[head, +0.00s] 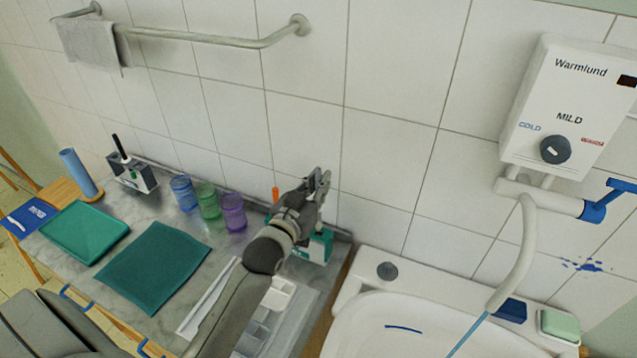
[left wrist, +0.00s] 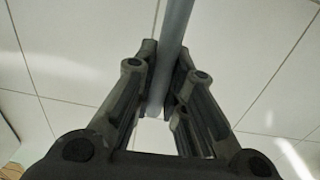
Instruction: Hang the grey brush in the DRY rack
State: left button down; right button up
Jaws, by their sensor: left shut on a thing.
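My left gripper (head: 318,184) is raised over the right end of the counter, close to the tiled wall. In the left wrist view, my left gripper (left wrist: 163,75) is shut on a smooth grey rod (left wrist: 177,25), which looks like the grey brush's handle. Its bristle end does not show there. A green and white rack (head: 318,250) stands just below the gripper, partly hidden by my arm, with an orange handle (head: 275,194) beside it. A dark and white rack (head: 134,176) with a black handle stands farther left. I cannot read which is DRY. My right gripper is not in view.
Blue (head: 184,193), green (head: 208,200) and purple (head: 233,211) cups stand against the wall between the racks. A teal mat (head: 152,266) and green tray (head: 82,231) lie on the counter. A sink (head: 420,328) is at right. A towel rail (head: 200,39) crosses the wall above.

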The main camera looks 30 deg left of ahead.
pick_arm(q)
jog(key=shift+f, duration=0.15)
jog(key=shift+f+b, duration=0.9)
jog(key=shift+f, duration=0.45)
jog(key=shift+f+b, duration=0.75)
jog(key=shift+f, duration=0.65)
jog(key=shift+f+b, duration=1.25)
jog(key=shift+f, duration=0.55)
jog(key=c, duration=1.4)
grip_release()
